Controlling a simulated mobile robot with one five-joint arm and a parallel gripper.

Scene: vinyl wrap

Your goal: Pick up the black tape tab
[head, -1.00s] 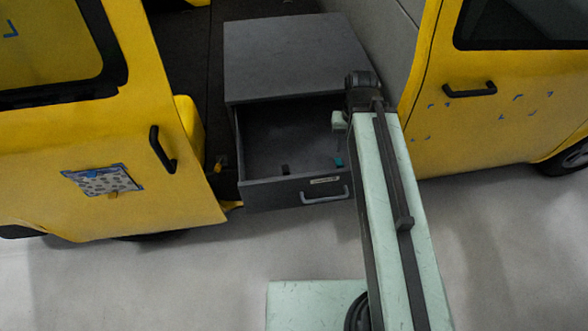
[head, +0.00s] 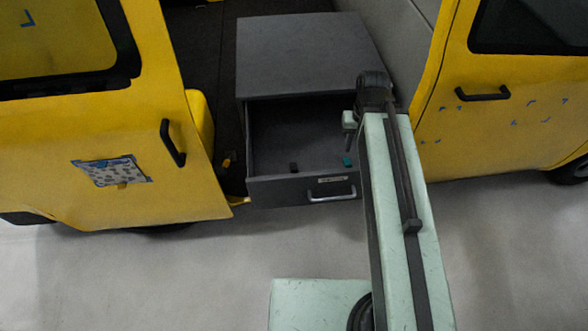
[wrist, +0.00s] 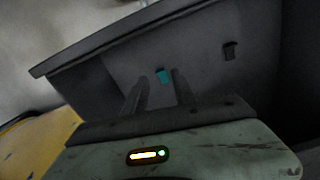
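A small black tab (head: 293,167) lies inside the open grey drawer (head: 258,193), toward its front and left of a small teal piece (head: 347,160). In the wrist view the black tab (wrist: 229,51) is to the right of my fingers, and the teal piece (wrist: 163,75) shows nearly in line with the gap between them. My gripper (wrist: 158,90) has its two fingers apart with nothing between them. It points toward the drawer's inside and is apart from the black tab. In the head view my arm's end hides the gripper's fingers.
The drawer belongs to a grey cabinet (head: 305,50) inside a yellow vehicle. The drawer walls bound the tab.

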